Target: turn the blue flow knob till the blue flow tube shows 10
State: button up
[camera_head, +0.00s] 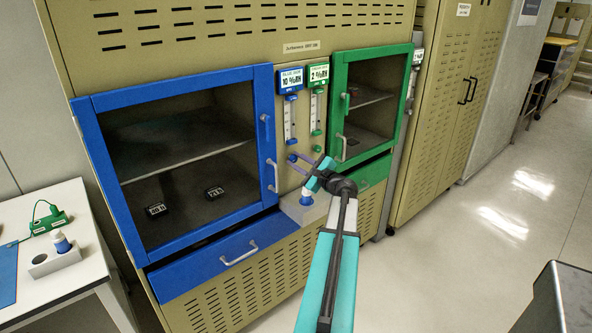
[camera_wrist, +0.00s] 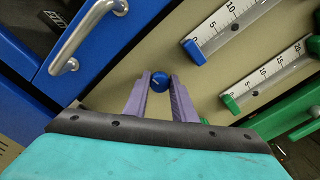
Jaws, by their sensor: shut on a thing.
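The blue flow knob (camera_wrist: 160,82) is a small round knob on the beige panel. My gripper (camera_wrist: 160,77) has its two purple fingers shut on it, one on each side. In the head view my gripper (camera_head: 301,163) reaches to the panel from the lower right. The blue flow tube (camera_head: 288,120) stands upright above the knob. The blue display (camera_head: 291,79) above the tube appears to read 10 %RH.
The green flow tube (camera_head: 316,113) is right beside the blue one. The blue cabinet door (camera_head: 265,120) with its handle is left of the knob, the green door (camera_head: 342,95) right. A pale block with a bottle (camera_head: 306,197) sits below.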

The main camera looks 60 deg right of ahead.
jog(key=shift+w+f+n+b, duration=0.1)
jog(key=shift+w+n+b, duration=0.05)
jog(key=shift+n+b, duration=1.6)
jog(key=shift+b, duration=1)
jog(key=shift+r+n, duration=0.2)
jog(key=shift+n, duration=0.05)
jog(key=o, duration=1.1)
jog(key=shift+f, duration=0.1)
